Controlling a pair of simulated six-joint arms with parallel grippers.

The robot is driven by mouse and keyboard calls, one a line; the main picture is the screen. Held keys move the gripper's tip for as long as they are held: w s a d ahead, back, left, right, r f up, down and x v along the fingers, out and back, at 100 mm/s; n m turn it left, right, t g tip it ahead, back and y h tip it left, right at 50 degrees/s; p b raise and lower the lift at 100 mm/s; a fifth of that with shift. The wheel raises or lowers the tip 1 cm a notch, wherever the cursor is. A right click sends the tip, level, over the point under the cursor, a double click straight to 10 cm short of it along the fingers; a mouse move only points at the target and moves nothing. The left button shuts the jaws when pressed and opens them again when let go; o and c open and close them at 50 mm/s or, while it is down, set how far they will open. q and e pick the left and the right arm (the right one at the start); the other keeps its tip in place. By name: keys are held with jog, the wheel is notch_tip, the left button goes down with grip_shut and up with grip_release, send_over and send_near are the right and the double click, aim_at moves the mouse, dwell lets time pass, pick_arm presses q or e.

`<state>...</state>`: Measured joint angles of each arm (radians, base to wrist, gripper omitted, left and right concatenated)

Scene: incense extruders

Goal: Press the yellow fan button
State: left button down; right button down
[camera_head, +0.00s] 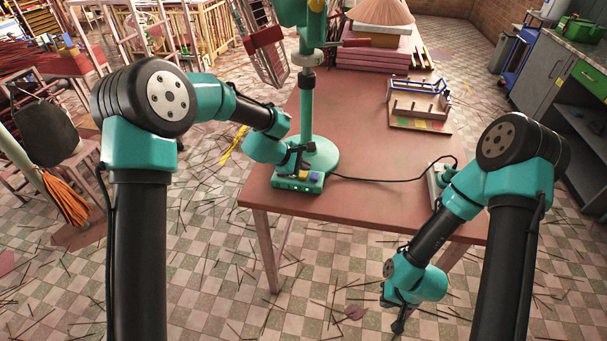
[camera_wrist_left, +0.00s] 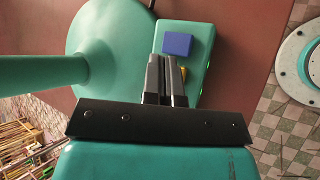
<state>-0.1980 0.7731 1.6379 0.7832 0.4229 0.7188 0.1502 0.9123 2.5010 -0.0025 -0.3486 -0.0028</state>
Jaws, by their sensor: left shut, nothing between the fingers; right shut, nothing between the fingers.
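A teal button box (camera_head: 299,183) sits at the table's near left corner, beside the fan's round base (camera_head: 322,154). Its yellow button (camera_head: 314,176) and blue button (camera_head: 304,175) face up. In the left wrist view the blue button (camera_wrist_left: 178,45) is clear, while the yellow button (camera_wrist_left: 184,75) is mostly hidden behind the fingers. My left gripper (camera_wrist_left: 165,60) is shut and empty, with its tips over the box close to the yellow button; contact cannot be told. My right gripper (camera_head: 398,328) is shut, empty and low beyond the table's front edge.
The fan's teal post (camera_head: 307,110) rises close to my left gripper. A black cable (camera_head: 385,180) runs to a pale box (camera_head: 438,180) at the right. A wooden rack (camera_head: 418,106) stands farther back. The middle of the brown table (camera_head: 375,155) is mostly clear.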

aim_at(303, 175)
pick_arm(q)
jog(key=shift+r, duration=2.5)
